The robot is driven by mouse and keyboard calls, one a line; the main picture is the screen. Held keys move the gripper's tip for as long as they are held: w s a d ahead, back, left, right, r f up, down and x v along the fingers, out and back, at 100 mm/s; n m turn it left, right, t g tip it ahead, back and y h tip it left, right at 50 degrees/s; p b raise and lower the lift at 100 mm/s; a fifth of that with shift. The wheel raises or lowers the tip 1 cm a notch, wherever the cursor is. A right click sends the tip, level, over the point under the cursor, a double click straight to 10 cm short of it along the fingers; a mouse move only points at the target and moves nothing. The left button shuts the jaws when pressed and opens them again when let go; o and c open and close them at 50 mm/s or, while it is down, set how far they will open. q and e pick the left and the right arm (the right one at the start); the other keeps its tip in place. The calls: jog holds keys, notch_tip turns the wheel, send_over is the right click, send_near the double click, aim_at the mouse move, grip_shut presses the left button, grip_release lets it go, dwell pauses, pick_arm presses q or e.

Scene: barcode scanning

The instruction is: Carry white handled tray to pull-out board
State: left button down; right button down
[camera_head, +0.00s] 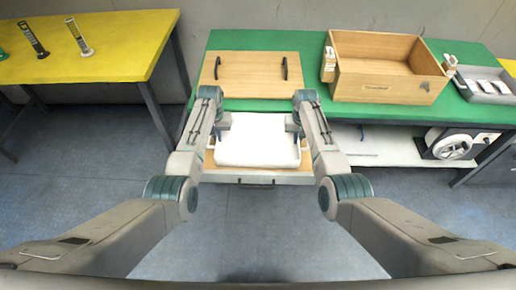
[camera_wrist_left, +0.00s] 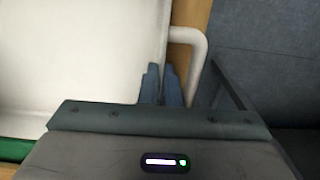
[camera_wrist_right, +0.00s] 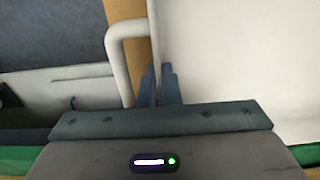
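The white handled tray (camera_head: 257,140) is level over the wooden pull-out board (camera_head: 210,162), whose edges show around it. Whether it rests on the board or hangs just above it cannot be told. My left gripper (camera_head: 222,130) is at the tray's left side, and my right gripper (camera_head: 294,128) at its right side. In the left wrist view, the fingers (camera_wrist_left: 163,85) are close together on the tray wall, beside the white handle (camera_wrist_left: 201,55). In the right wrist view, the fingers (camera_wrist_right: 160,85) are likewise on the wall beside the other handle (camera_wrist_right: 117,60). Fingertips are partly hidden.
A green table (camera_head: 262,40) stands behind, with a wooden board with two black handles (camera_head: 250,72), an open wooden box (camera_head: 375,82) and a grey tray (camera_head: 483,92). A white lower shelf (camera_head: 390,145) holds a machine. A yellow table (camera_head: 120,45) stands at left.

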pick_arm(q)
jog(key=shift+f, duration=0.4)
pick_arm(e)
jog(key=shift+f, duration=0.45)
pick_arm(q)
jog(key=c, duration=2)
grip_release()
jog(key=shift+c, duration=0.2)
pick_arm(e)
jog(key=c, duration=2)
grip_release()
jog(key=shift+c, duration=0.2)
pick_arm(q)
jog(key=o, duration=0.4)
pick_arm(e)
jog(key=o, duration=0.4)
pick_arm(q)
jog(key=shift+r, duration=0.15)
pick_arm(e)
jog(key=shift+r, duration=0.2)
